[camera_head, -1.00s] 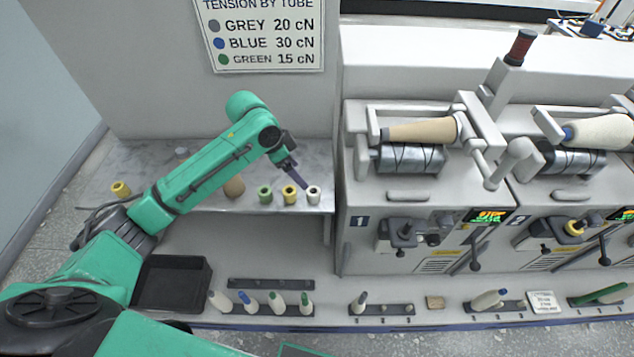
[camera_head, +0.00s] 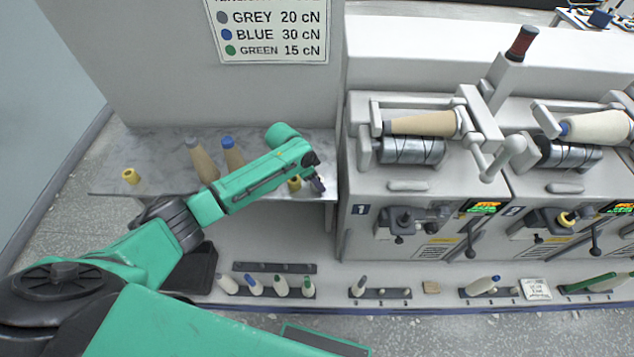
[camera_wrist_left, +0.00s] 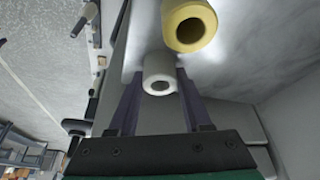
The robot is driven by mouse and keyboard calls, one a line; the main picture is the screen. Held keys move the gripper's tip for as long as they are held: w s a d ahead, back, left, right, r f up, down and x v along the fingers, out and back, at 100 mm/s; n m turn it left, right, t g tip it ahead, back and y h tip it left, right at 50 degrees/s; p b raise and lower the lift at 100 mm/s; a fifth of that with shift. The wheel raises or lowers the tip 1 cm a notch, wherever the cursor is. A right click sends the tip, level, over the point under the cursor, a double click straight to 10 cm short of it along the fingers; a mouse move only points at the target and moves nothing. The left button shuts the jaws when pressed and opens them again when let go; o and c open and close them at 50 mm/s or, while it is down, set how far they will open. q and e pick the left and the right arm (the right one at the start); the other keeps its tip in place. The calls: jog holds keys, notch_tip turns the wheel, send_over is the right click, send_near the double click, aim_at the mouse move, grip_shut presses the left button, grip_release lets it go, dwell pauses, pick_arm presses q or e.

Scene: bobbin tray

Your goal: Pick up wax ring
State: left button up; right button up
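A white ring (camera_wrist_left: 160,74), short with a hole through it, stands on the grey shelf (camera_head: 112,178). I take it as the wax ring. My left gripper (camera_wrist_left: 160,76) is open in the left wrist view, with one dark finger on each side of the ring near the fingertips. I cannot tell whether the fingers touch it. In the head view my left gripper (camera_head: 318,184) is low at the shelf's right end and mostly hides the ring. A yellow ring (camera_wrist_left: 190,24) stands close beside it. My right gripper is not in view.
Two cones (camera_head: 202,160) with grey and blue tips stand on the shelf behind my arm. The winding machine (camera_head: 360,245) stands close right of the gripper. A tension sign (camera_head: 270,35) hangs above.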

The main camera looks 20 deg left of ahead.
pick_arm(q)
grip_shut()
jog(key=shift+r, duration=0.1)
